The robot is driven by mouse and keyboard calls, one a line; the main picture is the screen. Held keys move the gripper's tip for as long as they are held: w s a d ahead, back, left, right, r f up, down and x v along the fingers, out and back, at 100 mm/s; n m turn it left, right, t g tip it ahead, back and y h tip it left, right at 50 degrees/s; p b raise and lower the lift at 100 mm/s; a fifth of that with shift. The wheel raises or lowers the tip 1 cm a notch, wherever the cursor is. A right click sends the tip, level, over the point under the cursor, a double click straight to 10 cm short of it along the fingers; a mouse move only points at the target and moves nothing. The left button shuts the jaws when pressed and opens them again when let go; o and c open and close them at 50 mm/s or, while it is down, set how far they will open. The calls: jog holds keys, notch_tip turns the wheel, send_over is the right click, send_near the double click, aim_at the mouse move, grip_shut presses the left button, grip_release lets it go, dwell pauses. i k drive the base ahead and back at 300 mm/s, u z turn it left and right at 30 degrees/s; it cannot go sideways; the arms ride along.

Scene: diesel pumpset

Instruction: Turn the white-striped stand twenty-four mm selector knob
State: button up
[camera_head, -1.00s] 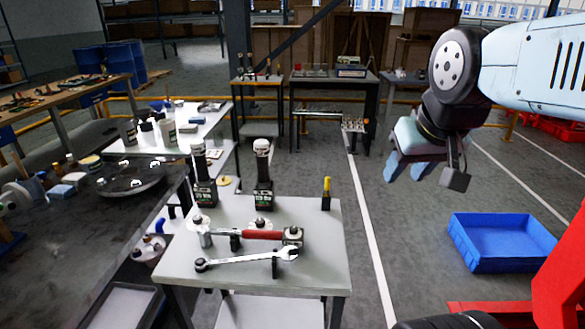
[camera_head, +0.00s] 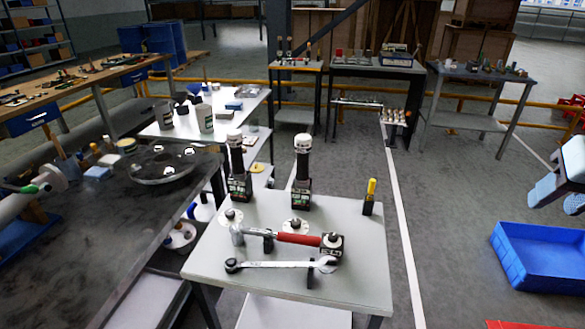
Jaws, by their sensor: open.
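A small light-grey table (camera_head: 350,245) holds two upright dark stands. Small round pieces on pale discs, one at left (camera_head: 231,217) and one nearer the middle (camera_head: 295,226), may be knobs. No 24 mm marking is readable. My gripper (camera_head: 557,200) is at the right edge, partly cut off, open and empty, well apart from the table.
A red-handled tool (camera_head: 298,238) and a wrench (camera_head: 280,265) lie in front of the stands. A yellow-handled tool (camera_head: 371,190) stands at the table's right. A blue crate (camera_head: 540,258) is on the floor at right. A dark workbench (camera_head: 95,235) adjoins left. Floor between table and crate is clear.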

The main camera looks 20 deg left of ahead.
aim_at(295, 223)
jog(key=u, duration=0.15)
jog(key=k, duration=0.45)
jog(key=u, duration=1.15)
jog(key=i, duration=0.5)
jog(key=z, duration=0.35)
